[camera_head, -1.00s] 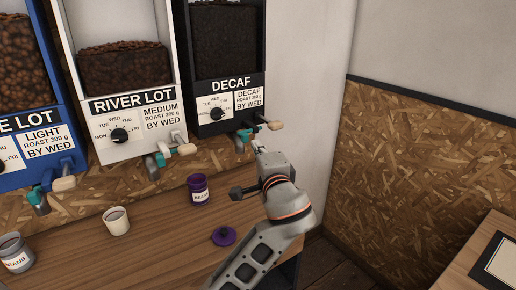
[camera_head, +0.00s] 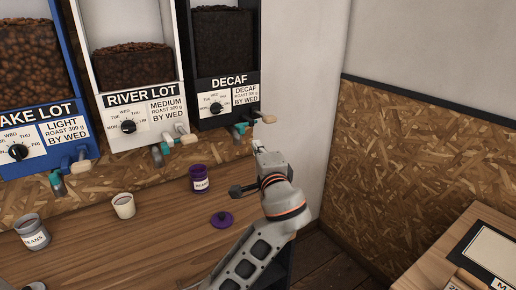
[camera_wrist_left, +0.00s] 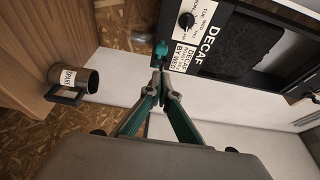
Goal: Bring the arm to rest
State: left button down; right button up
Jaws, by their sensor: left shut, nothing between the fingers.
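My left arm (camera_head: 258,248) reaches up from the bottom of the head view, over the counter's right end. Its gripper (camera_head: 258,146) is below and close to the DECAF dispenser (camera_head: 228,82). In the left wrist view the gripper's green fingers (camera_wrist_left: 160,82) are shut with nothing between them. There the fingertips appear just below the DECAF dispenser's teal spout (camera_wrist_left: 161,49); whether they touch it I cannot tell. My right gripper is in neither view.
On the counter (camera_head: 150,245) stand a purple tin (camera_head: 199,185), a purple lid (camera_head: 222,220), a cream cup (camera_head: 123,206) and a grey tin (camera_head: 34,236). A table (camera_head: 440,270) is at the right; floor lies between.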

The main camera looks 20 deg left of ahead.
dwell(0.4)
pick_arm(q)
jog(key=s+d+f+g+h, duration=0.1)
jog(key=s+f+h, duration=0.3)
jog(key=f, duration=1)
jog(key=s+d+f+g+h, duration=0.1)
jog(key=s+f+h, duration=0.25)
jog(key=f, duration=1.05)
jog(key=s+f+n+g+h, duration=0.1)
jog(key=s+f+n+h, duration=0.1)
jog(key=s+f, duration=0.7)
jog(key=s+a+f+n+g+h, duration=0.1)
jog(key=s+f+n, duration=0.4)
jog(key=s, duration=1.1)
notch_tip(320, 180, down, 4)
jog(key=shift+s+r+g+h, duration=0.15)
jog(key=shift+s+g+h, duration=0.15)
jog(key=shift+h, duration=0.35)
